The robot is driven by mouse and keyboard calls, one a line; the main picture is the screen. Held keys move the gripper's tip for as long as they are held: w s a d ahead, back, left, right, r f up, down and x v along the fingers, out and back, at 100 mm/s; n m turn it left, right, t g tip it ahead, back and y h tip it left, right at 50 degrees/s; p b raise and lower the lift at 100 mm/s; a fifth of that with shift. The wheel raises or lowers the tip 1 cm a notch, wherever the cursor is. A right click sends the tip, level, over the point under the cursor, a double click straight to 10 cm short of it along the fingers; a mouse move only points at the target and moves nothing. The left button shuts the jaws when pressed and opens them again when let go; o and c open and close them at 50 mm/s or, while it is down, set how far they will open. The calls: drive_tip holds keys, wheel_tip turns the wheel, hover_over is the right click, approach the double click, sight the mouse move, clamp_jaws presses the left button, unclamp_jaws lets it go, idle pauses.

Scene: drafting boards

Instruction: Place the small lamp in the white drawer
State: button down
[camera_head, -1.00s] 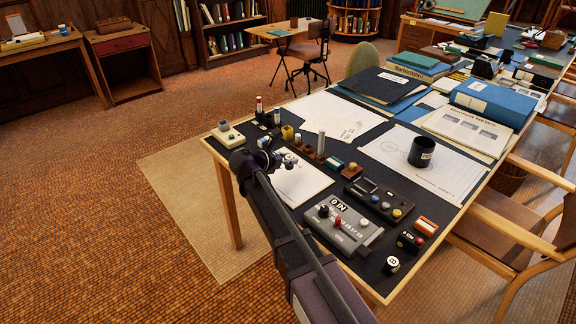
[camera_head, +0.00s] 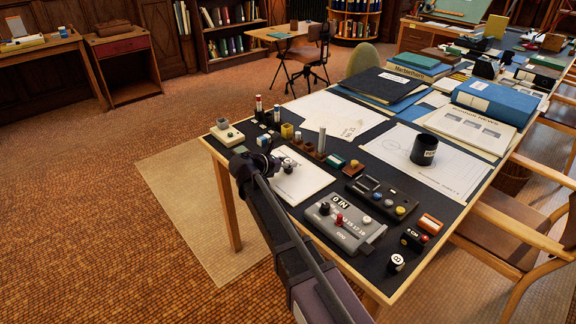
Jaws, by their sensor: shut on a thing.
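My gripper (camera_head: 272,163) is low over the near left part of the dark drafting table, beside a white sheet. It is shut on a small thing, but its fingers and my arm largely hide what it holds. Small grey and dark round parts show at its tip; I cannot tell whether they are the small lamp. I cannot pick out the small lamp anywhere else. No white drawer can be made out in this view.
The dark table (camera_head: 375,267) holds a grey control box (camera_head: 345,222), a black mug (camera_head: 424,150), a cream block with a knob (camera_head: 227,134) and blue binders (camera_head: 495,100). A wooden chair (camera_head: 520,235) stands at the right. The floor at left is clear. A cabinet with a red front (camera_head: 121,43) stands behind.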

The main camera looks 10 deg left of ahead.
drive_tip(key=shift+f, duration=0.2)
drive_tip(key=shift+c, duration=1.8)
unclamp_jaws()
drive_tip(key=shift+r, duration=0.1)
drive_tip(key=shift+r, duration=0.15)
drive_tip(key=shift+s+a+r, duration=0.1)
drive_tip(key=shift+r, duration=0.05)
drive_tip(key=p+v, duration=0.4)
drive_tip(key=v, duration=0.5)
drive_tip(key=shift+s+a+r, duration=0.2)
drive_tip(key=shift+s, duration=0.1)
drive_tip(key=shift+p+v, duration=0.3)
drive_tip(key=shift+v, duration=0.6)
